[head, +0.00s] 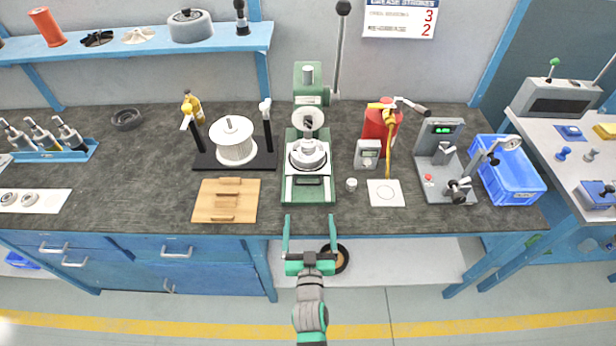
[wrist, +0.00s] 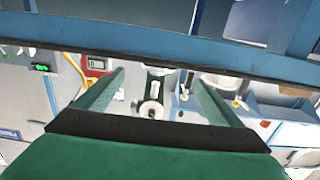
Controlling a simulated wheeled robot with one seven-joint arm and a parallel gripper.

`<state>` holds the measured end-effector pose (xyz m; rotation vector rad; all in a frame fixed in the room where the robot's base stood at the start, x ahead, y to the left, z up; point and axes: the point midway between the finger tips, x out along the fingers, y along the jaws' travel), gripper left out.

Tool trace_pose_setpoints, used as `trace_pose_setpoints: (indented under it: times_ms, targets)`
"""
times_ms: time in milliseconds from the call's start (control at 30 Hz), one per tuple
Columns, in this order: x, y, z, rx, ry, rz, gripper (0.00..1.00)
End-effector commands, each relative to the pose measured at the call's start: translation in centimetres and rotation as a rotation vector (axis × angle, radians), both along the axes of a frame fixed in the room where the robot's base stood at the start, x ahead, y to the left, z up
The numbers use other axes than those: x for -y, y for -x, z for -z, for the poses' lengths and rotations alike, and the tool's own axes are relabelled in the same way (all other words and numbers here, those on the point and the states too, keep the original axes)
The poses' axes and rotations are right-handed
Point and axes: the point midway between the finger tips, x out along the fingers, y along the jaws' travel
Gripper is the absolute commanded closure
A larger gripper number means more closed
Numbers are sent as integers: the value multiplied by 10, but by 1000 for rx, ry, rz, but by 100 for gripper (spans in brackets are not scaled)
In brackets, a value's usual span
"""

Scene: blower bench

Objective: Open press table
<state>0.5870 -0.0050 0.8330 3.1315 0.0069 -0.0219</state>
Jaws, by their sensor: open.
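The green arbor press (head: 308,75) stands near the middle of the bench, with a long black-knobbed lever rising at its upper right. Its pale press table (head: 290,188) sits low at the front, with a dark handle-like bar (head: 308,181) across it. A round metal part (head: 308,155) rests on the table under the ram. My gripper (head: 309,218) is open and empty in front of the bench edge, just below the press table and apart from it. In the wrist view my gripper's green fingers (wrist: 158,80) are spread, with the press (wrist: 152,98) partly visible between them.
The blue bench edge (head: 400,234) runs close to my gripper.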

Motion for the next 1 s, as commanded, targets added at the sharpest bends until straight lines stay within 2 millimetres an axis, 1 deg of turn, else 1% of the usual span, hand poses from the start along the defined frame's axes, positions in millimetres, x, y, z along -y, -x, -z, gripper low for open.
trace_pose_setpoints:
  times_ms: [33,100,267,367,467,600,800,1000]
  targets:
    - [-1,-10,-5,8,-3,1,11]
    - [-3,-18,-8,11,-7,2,11]
    - [-5,-30,-10,14,-10,2,11]
    - [-6,-39,-10,15,-10,0,11]
    - [-7,-53,-11,16,-11,-1,11]
    - [-7,-77,-11,16,-11,-1,11]
    - [-6,-107,-10,15,-11,1,11]
    - [-6,-127,-10,15,-12,2,11]
